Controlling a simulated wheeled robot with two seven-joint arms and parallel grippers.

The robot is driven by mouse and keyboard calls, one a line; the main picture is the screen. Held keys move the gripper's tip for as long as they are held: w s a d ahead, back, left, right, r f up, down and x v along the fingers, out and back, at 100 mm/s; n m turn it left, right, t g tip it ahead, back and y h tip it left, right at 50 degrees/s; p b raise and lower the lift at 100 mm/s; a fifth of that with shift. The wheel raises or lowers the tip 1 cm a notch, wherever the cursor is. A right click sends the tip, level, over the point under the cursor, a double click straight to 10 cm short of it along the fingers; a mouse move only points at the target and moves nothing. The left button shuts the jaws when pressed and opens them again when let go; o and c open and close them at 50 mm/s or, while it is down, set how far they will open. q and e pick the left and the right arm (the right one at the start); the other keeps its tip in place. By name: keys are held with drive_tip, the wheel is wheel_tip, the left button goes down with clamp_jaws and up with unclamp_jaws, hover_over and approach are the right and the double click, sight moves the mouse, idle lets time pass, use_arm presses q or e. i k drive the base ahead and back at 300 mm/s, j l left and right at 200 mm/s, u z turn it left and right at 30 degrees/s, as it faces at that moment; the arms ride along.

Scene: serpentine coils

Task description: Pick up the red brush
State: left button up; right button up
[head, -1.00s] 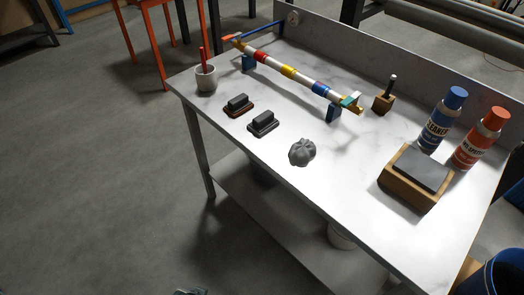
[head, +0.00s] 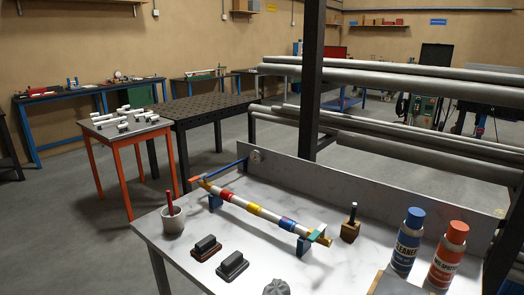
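On the white marble-look table (head: 180,255), a dark block-shaped brush with a reddish base edge (head: 206,248) lies near the front left edge. A similar brush with a dark grey base (head: 232,265) lies just right of it, nearer to me. A red stick or handle (head: 169,202) stands upright in a light grey cup (head: 173,221) at the table's left corner; its lower end is hidden in the cup. Neither of my grippers is in view.
A striped bar (head: 258,212) rests on blue supports behind the brushes. A grey lump (head: 277,287), a wooden block with a dark peg (head: 350,225), a blue-capped bottle (head: 408,241) and an orange-capped bottle (head: 449,254) stand to the right. A low wall (head: 400,200) closes the back.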

sight(169, 195)
drive_tip(key=i+u, duration=0.6)
drive_tip(key=u, duration=0.15)
